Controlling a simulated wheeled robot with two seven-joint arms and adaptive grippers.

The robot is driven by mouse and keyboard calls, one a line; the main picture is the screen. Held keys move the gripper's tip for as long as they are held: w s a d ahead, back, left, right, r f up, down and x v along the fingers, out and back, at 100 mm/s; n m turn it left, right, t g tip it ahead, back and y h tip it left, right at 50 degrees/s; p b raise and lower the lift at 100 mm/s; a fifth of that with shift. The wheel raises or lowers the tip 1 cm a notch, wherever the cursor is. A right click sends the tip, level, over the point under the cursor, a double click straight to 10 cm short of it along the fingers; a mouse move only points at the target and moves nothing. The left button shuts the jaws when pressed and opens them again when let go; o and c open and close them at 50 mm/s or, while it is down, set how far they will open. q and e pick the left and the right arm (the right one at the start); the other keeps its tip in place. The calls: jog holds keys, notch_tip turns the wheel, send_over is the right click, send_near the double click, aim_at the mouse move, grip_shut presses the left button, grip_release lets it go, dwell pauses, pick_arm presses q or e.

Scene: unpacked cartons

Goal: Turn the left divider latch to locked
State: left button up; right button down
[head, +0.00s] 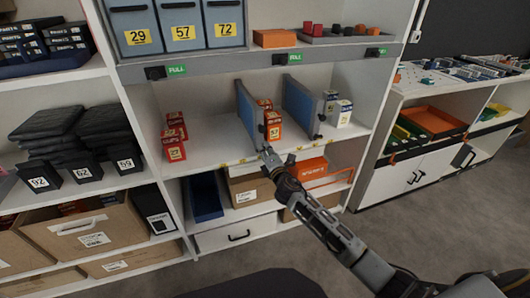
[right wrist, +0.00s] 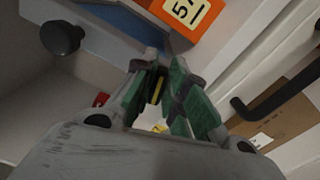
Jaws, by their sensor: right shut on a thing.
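The left divider (head: 247,115), a blue panel with a grey frame, stands upright on the middle shelf. It also shows at the top of the right wrist view (right wrist: 125,22). My right gripper (head: 268,154) is at the lower front end of this divider, at the shelf's front edge. In the right wrist view its green-sided fingers (right wrist: 163,78) are closed together on the latch, which is mostly hidden between them. A dark and yellow piece (right wrist: 156,88) shows there. I cannot tell the latch's angle. My left gripper is out of view.
An orange box marked 57 (head: 273,128) stands just right of the left divider. A second blue divider (head: 298,103) and white boxes (head: 342,112) are farther right. Red boxes (head: 174,140) stand to the left. Cartons (head: 250,186) and a blue bin (head: 205,197) are below.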

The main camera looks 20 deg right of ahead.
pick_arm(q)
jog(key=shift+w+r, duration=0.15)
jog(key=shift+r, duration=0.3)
pick_arm(e)
jog(key=shift+f+m, duration=0.25)
jog(key=shift+m, duration=1.35)
jog(key=c, duration=1.4)
grip_release()
jog(key=shift+c, duration=0.2)
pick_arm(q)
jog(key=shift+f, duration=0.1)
pick_arm(e)
jog(key=shift+s, duration=0.2)
jog(key=s, duration=1.1)
jog(key=shift+s+d, duration=0.2)
jog(key=shift+s, duration=0.1)
